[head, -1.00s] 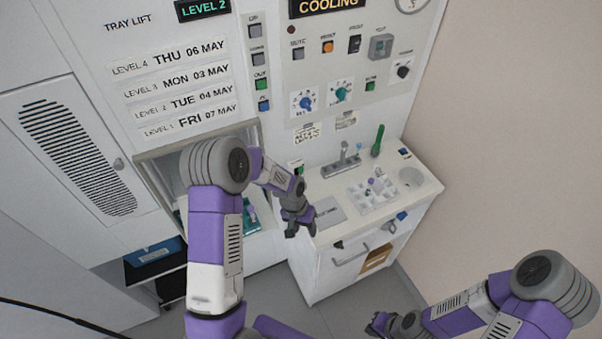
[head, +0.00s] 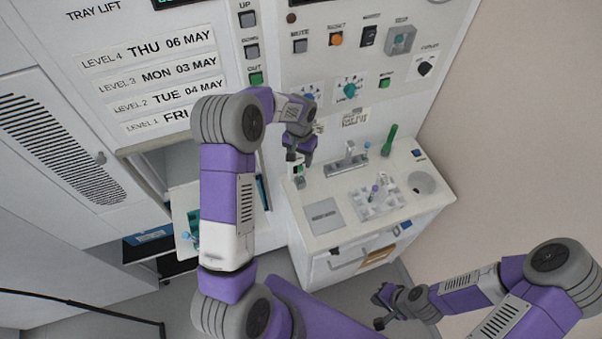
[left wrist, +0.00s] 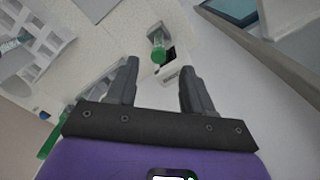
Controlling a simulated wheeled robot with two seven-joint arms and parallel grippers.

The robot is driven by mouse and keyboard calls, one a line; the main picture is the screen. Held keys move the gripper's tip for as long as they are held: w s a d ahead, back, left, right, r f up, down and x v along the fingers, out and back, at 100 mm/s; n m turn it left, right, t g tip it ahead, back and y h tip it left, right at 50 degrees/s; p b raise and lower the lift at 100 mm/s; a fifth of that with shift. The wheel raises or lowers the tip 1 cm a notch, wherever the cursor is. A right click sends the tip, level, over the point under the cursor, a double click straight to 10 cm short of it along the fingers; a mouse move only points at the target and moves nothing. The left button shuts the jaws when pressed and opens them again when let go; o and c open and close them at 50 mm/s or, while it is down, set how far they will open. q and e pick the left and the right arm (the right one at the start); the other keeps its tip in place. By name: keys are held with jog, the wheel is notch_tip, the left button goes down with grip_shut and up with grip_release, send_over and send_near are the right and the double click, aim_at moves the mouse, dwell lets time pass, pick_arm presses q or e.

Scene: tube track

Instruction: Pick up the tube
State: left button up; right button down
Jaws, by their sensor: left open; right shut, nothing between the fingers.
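A small tube with a purple part (head: 375,191) stands in a white compartment rack (head: 393,204) on the counter. In the left wrist view the rack (left wrist: 50,42) is at the upper left, with a teal-green tube-like piece (left wrist: 14,44) in it. My left gripper (head: 299,160) is open and empty, near the panel above the counter's left back corner, apart from the rack. In the left wrist view, a green-ended cylinder (left wrist: 158,48) shows just beyond its fingertips (left wrist: 160,68); I cannot tell whether it is a tube or a button. My right gripper (head: 380,308) is shut and empty, low at the right.
A grey metal stand (head: 347,160) and an upright green object (head: 390,139) are at the counter's back. A round recess (head: 422,182) is at its right, a flat grey plate (head: 323,214) at its left. The lift opening, with blue-capped items (head: 186,236), is partly behind my left arm.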

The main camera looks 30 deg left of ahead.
aim_at(300, 167)
pick_arm(q)
notch_tip(300, 167, down, 3)
jog(key=shift+s+d+r, duration=0.1)
jog(key=shift+s, duration=0.05)
jog(key=shift+f, duration=0.25)
grip_shut()
dwell(0.4)
jog(key=shift+r, duration=0.1)
jog(key=shift+r, duration=0.2)
notch_tip(300, 167, up, 6)
jog(key=shift+r+b, duration=0.25)
jog(key=shift+b, duration=0.1)
jog(key=s+d+b, duration=0.3)
jog(key=s+d, duration=0.8)
jog(key=d, duration=0.2)
jog(key=shift+s+d+b, duration=0.3)
jog(key=shift+s+d, duration=0.05)
jog(key=shift+d, duration=0.05)
jog(key=shift+w, duration=0.1)
